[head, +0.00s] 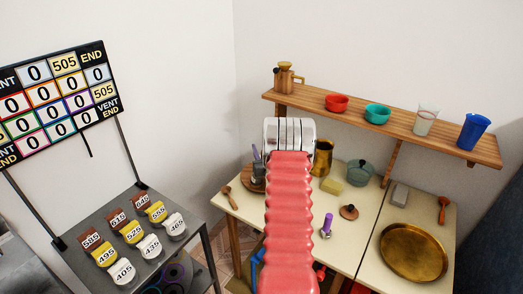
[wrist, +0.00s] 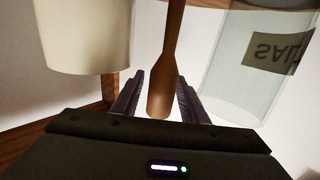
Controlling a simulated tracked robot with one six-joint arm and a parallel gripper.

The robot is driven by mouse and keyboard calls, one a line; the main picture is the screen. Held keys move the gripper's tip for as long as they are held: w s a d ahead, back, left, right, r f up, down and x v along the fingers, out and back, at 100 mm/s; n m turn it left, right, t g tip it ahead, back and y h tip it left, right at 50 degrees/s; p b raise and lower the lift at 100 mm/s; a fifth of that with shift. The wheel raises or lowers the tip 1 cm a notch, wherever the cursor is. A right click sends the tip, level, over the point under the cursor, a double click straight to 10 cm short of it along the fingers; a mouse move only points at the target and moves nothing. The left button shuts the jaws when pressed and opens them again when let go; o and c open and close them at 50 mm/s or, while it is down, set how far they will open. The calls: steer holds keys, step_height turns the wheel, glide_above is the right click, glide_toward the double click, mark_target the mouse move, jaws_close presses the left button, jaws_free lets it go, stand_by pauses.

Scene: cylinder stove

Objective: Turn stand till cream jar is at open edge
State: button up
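In the wrist view a cream jar (wrist: 83,35) is at the upper left and a clear jar labelled SALT (wrist: 262,60) is at the right; the lettering appears upside down. Between them a brown wooden handle (wrist: 161,95) reaches down between the fingers of my gripper (wrist: 160,85). The fingers are apart, one on each side of the handle, with a gap visible on the left; firm contact does not show. In the head view a round wooden stand (head: 249,184) shows left of my pink arm. The arm hides most of it, and the cream jar cannot be made out there.
A wooden spoon (head: 230,197) lies left of the stand. A wall shelf (head: 400,124) with cups runs above. A brass tray (head: 413,251) lies at right.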

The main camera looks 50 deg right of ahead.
jaws_close()
stand_by(0.3)
steer(key=shift+s+d+h, duration=0.2)
steer(key=shift+s+h, duration=0.05)
steer(key=shift+h, duration=0.05)
